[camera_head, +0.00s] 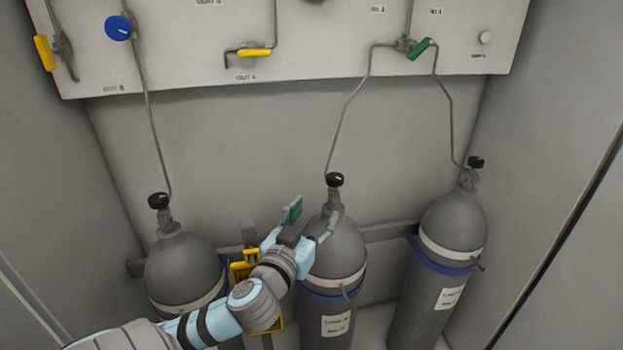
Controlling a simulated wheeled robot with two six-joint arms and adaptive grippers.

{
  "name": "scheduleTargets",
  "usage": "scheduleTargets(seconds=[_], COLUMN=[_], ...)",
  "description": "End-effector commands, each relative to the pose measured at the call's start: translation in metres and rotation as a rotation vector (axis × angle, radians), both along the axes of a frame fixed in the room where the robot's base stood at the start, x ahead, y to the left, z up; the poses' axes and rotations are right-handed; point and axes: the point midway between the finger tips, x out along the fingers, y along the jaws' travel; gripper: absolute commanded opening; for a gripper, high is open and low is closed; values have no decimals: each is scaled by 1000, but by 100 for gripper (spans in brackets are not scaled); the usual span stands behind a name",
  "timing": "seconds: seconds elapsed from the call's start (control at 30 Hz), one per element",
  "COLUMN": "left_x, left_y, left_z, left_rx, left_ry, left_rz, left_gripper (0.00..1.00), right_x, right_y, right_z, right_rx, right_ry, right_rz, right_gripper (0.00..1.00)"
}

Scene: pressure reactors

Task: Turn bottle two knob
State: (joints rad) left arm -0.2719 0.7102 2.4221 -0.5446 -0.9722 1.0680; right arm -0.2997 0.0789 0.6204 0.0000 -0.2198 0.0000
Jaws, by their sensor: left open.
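Three grey gas bottles stand in a row: a left bottle (186,268), a middle bottle (338,256) and a right bottle (452,232). Each has a black knob on top. The middle bottle's knob (335,180) is the one nearest my gripper. The left bottle's knob (158,200) and the right bottle's knob (476,162) stand clear of it. My left gripper (311,217) is open, in front of the middle bottle's shoulder, below and slightly left of its knob. It holds nothing. My left arm hides part of the left bottle. My right gripper is out of view.
A white panel above carries a blue knob (118,28), yellow handles (254,52) and a green handle (420,48). Thin metal pipes run down to the bottles. A rail (392,231) runs behind them. A yellow item (243,268) is partly behind my arm. Walls close both sides.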

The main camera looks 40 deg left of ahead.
Motion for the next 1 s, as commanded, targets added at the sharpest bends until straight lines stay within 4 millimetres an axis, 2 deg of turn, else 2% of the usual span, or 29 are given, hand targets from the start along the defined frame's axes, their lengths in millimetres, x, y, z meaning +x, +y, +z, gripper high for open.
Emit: scheduleTargets(seconds=[0.07,0.17,0.27,0.5,0.6,0.7,1.0], left_x=[-9,-5,14,80,101,115,123], left_y=[-5,-5,2,28,35,40,42], left_z=[7,10,11,11,11,10,10], left_rx=[-17,-29,-31,-32,-32,-31,-28], left_ry=[-10,-17,-20,-18,-18,-15,-16], left_rz=[-12,-15,-14,-10,-11,-12,-14], left_gripper=[56,56,56,56,56,56,56], right_x=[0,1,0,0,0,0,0], right_y=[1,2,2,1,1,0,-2], right_z=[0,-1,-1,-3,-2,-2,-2], right_rx=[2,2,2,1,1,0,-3], right_ry=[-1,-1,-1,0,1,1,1], right_rz=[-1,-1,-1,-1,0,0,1], right_gripper=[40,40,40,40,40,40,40])
